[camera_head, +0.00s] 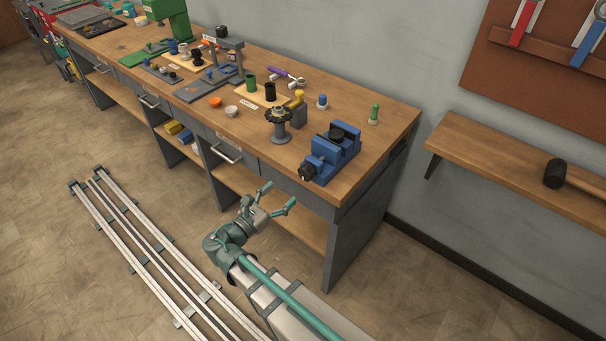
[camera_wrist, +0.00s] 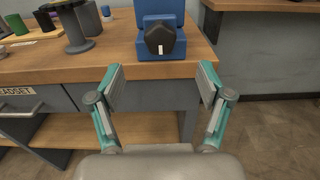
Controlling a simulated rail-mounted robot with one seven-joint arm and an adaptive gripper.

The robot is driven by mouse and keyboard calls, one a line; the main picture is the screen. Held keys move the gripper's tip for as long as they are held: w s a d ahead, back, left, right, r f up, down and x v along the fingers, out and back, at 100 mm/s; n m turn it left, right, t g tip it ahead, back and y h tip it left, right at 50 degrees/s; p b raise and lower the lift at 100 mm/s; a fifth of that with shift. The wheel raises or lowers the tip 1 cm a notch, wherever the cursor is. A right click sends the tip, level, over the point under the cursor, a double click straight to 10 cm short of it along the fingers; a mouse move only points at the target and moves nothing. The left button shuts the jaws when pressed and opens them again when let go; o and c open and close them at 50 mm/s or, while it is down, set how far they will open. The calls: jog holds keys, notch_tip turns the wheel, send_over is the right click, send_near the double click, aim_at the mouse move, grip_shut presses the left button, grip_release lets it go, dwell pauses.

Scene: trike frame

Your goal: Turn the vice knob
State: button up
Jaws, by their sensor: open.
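The blue vice (camera_head: 330,154) stands near the right end of the workbench, by the front edge. Its black knob (camera_head: 306,171) faces outward at the front of the vice. In the wrist view the knob (camera_wrist: 160,40) is a dark, many-sided shape with a white mark low on its face, and the blue vice body (camera_wrist: 160,14) rises behind it. My gripper (camera_head: 278,194) is open and empty in front of the bench, below and short of the knob. In the wrist view its two teal-and-grey fingers (camera_wrist: 161,88) are spread wide, with the knob above and between them, apart from both.
The wooden workbench (camera_head: 390,103) has drawers and a lower shelf under its top. A grey pedestal with a dark toothed wheel (camera_head: 278,122) stands left of the vice. A wall shelf with a black mallet (camera_head: 556,173) is at right.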

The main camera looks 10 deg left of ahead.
aim_at(303, 175)
jog(key=p+x, duration=0.3)
jog(key=x, duration=0.7)
jog(key=shift+w+d, duration=0.2)
jog(key=shift+w, duration=0.15)
jog(key=c, duration=1.1)
jog(key=shift+c, duration=0.2)
jog(key=shift+f+b, duration=0.15)
jog(key=shift+b, duration=0.15)
